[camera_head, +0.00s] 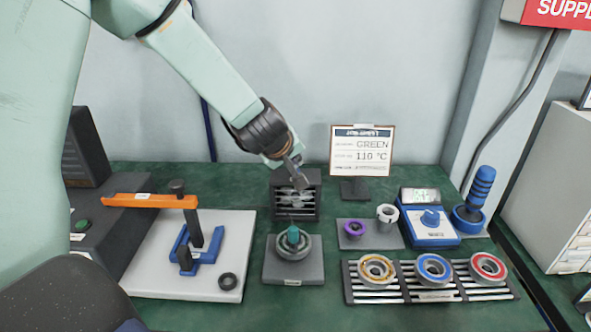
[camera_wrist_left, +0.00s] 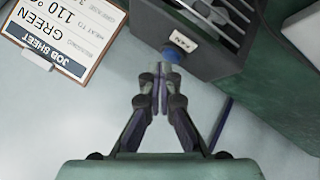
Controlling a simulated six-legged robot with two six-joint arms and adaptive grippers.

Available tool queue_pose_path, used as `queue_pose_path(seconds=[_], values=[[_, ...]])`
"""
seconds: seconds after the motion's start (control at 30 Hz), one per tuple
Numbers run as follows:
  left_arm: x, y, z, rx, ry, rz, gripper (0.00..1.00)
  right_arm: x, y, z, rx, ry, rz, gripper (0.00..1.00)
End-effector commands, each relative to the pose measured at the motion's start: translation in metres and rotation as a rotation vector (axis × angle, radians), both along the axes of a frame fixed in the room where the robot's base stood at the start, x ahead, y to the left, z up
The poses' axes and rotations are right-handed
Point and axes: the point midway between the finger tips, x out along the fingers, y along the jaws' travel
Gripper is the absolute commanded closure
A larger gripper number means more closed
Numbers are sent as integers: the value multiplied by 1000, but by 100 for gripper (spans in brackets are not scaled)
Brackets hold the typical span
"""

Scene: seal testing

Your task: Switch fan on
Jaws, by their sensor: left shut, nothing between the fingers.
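The fan (camera_head: 283,210) is a small dark box with a front grille, standing on the green table. In the left wrist view the fan's housing (camera_wrist_left: 205,62) carries a white FAN label and a blue button (camera_wrist_left: 178,52) beside it. My left gripper (camera_head: 302,184) is shut and empty at the top of the fan, covering part of it. In the left wrist view its closed fingertips (camera_wrist_left: 160,70) are right by the blue button; whether they touch it I cannot tell. My right gripper is not in view.
A job sheet (camera_head: 362,150) stands behind right of the fan. In front is a block with a ringed part (camera_head: 294,243). A rack of bearings (camera_head: 430,282), a blue device (camera_head: 428,228) and a blue-handled tool (camera_head: 478,195) are right. An orange-levered press (camera_head: 150,201) is left.

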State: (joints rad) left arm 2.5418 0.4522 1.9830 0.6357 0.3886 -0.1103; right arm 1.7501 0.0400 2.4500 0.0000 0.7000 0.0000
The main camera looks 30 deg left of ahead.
Motion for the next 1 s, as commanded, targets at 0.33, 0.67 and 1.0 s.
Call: queue_pose_path(seconds=[0.33,0.67,1.0], values=[[0,0,-7,0,1,1,100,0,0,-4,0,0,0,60],[0,0,-2,-1,1,1,100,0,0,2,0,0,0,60],[0,0,2,0,0,0,100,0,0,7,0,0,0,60]])
